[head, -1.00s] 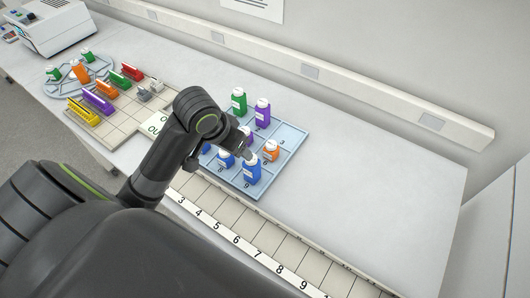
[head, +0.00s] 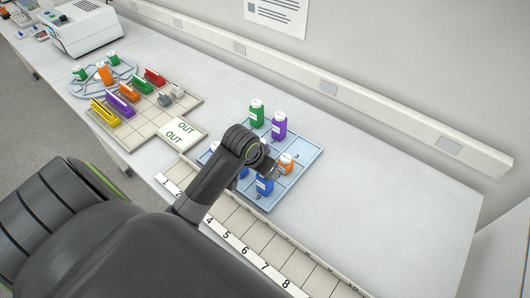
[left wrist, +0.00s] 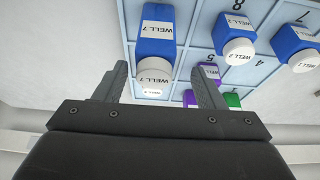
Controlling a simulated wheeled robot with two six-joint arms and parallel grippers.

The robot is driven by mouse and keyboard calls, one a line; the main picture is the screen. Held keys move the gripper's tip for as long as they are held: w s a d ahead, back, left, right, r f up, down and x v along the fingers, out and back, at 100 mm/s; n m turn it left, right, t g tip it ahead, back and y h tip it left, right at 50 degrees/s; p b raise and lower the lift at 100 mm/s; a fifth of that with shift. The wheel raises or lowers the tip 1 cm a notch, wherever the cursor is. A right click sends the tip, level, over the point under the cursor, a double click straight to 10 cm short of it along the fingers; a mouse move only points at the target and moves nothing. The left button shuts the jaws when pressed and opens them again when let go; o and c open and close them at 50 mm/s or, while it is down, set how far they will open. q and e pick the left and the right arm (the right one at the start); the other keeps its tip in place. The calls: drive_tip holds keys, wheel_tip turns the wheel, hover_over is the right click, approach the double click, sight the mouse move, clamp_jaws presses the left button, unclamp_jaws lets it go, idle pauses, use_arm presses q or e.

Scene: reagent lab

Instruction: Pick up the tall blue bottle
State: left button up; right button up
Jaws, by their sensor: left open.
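The tall blue bottle (head: 265,184) with a white cap stands in the near corner compartment of the blue tray (head: 297,181), by the number 9. In the left wrist view the tall blue bottle (left wrist: 157,38) has a "WELL 7" label, and its cap lies toward the gap between my fingers. My left gripper (left wrist: 160,80) is open and empty, its fingers to either side of the cap. In the head view my left gripper (head: 270,168) is just above the bottle; its fingers are partly hidden by my arm. My right gripper is not in view.
An orange bottle (head: 286,164), a purple bottle (head: 279,127) and a green bottle (head: 257,115) stand in the tray. Shorter blue bottles (left wrist: 236,38) stand beside the tall one. A numbered strip (head: 244,250) runs along the near side. The counter to the right is clear.

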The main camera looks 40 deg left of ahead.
use_arm(q)
drive_tip(key=f, duration=0.1)
drive_tip(key=f+p, duration=0.1)
drive_tip(key=f, duration=0.1)
drive_tip(key=shift+w+d+f, duration=0.25)
drive_tip(key=shift+d+f, duration=0.1)
drive_tip(key=shift+f, duration=0.05)
drive_tip(key=shift+w+f+p, duration=0.25)
drive_tip(key=shift+f+p, duration=0.1)
drive_tip(key=shift+f, duration=0.3)
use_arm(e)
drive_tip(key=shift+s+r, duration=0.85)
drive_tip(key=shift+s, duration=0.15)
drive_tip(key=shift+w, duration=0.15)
use_arm(q)
drive_tip(key=shift+c, duration=0.7)
drive_tip(key=c, duration=0.9)
drive_tip(key=shift+c, duration=0.2)
drive_tip(key=shift+r, duration=0.1)
